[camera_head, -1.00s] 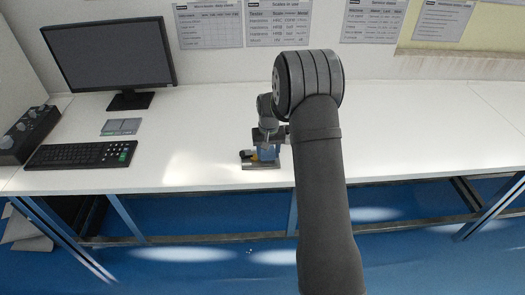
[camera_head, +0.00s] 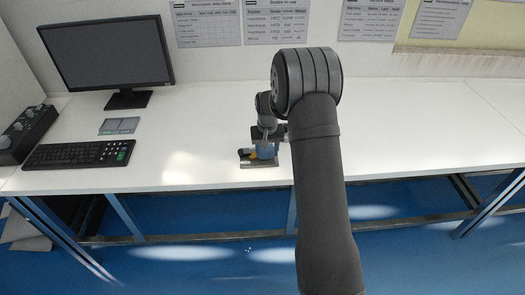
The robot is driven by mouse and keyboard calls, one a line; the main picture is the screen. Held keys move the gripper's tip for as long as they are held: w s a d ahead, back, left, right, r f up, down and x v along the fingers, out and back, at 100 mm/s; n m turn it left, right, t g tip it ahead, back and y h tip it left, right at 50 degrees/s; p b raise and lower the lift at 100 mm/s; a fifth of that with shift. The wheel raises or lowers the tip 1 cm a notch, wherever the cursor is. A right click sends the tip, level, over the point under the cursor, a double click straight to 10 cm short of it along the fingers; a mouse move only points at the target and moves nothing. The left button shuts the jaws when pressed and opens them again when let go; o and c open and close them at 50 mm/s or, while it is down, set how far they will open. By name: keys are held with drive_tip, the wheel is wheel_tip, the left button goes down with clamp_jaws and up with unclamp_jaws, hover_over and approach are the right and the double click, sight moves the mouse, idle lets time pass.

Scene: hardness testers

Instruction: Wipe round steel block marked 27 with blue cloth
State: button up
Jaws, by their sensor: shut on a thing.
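My gripper (camera_head: 266,143) is low over the table, left of my large dark arm link. It is shut on the blue cloth (camera_head: 266,152), which shows as a small blue patch at its fingertips. The cloth is over a small flat grey tray or plate (camera_head: 260,164) near the table's front edge. A small dark and yellow-orange item (camera_head: 245,153) sits at the left end of the plate. I cannot make out the round steel block or its mark 27; the cloth and gripper may hide it.
The white table (camera_head: 420,130) is clear on the right. On the left are a monitor (camera_head: 107,55), a keyboard (camera_head: 80,154), a small grey panel (camera_head: 119,126) and a dark box with knobs (camera_head: 26,133). Printed sheets (camera_head: 276,22) hang on the wall behind.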

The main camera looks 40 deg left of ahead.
drive_tip(key=shift+w+d, duration=0.6)
drive_tip(key=shift+d, duration=0.05)
drive_tip(key=s+a, duration=0.3)
drive_tip(key=shift+s+a, duration=0.2)
drive_tip(key=shift+w+d, duration=1.65)
drive_tip(key=shift+w, duration=0.05)
drive_tip(key=shift+s+a, duration=1.5)
drive_tip(key=shift+w+d, duration=1.4)
drive_tip(key=shift+w+d+r, duration=0.1)
drive_tip(key=shift+r, duration=3.95)
